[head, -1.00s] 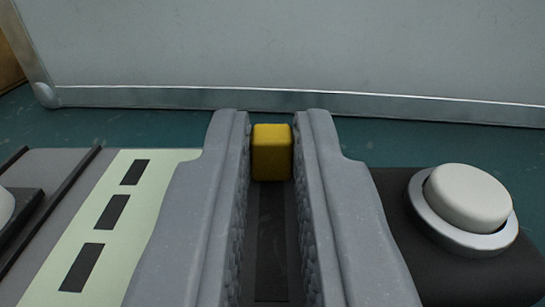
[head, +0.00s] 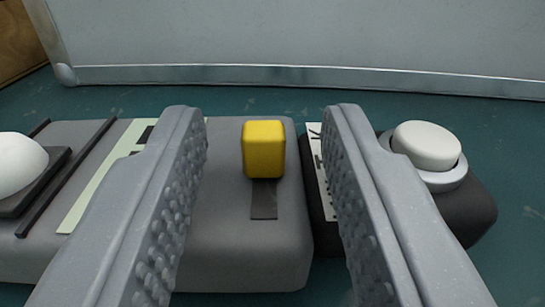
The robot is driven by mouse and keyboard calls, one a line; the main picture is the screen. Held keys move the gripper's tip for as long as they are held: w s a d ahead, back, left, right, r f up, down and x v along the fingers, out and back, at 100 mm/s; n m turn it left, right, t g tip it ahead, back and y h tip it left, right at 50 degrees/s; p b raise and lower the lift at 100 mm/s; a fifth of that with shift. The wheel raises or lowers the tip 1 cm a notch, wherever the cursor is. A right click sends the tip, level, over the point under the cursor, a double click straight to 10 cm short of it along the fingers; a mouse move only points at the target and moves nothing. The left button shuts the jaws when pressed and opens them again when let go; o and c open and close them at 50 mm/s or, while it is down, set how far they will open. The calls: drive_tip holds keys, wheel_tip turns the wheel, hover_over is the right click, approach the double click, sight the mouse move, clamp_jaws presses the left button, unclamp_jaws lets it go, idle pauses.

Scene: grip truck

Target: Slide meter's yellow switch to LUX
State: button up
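The meter (head: 240,245) is a grey box with a black section at its right end. Its yellow switch (head: 264,149) is a small upright block at the far end of a short dark slot (head: 264,200). My gripper (head: 264,115) is open, with one finger to the left of the switch and one to the right, and clear gaps on both sides. A label strip (head: 320,190) with dark letters lies right of the switch. The right finger hides part of it, so I cannot read the words.
A white round knob (head: 427,146) in a grey ring sits on the black section at the right. A white dome (head: 18,165) is at the far left. A pale, metal-edged wall (head: 300,35) stands behind. The green surface (head: 520,150) is clear at the right.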

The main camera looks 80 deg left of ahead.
drive_tip(key=shift+d, duration=0.1)
idle(0.3)
drive_tip(key=p+v, duration=0.1)
drive_tip(key=v, duration=1.2)
drive_tip(key=shift+d+p, duration=0.3)
drive_tip(key=shift+c, duration=0.2)
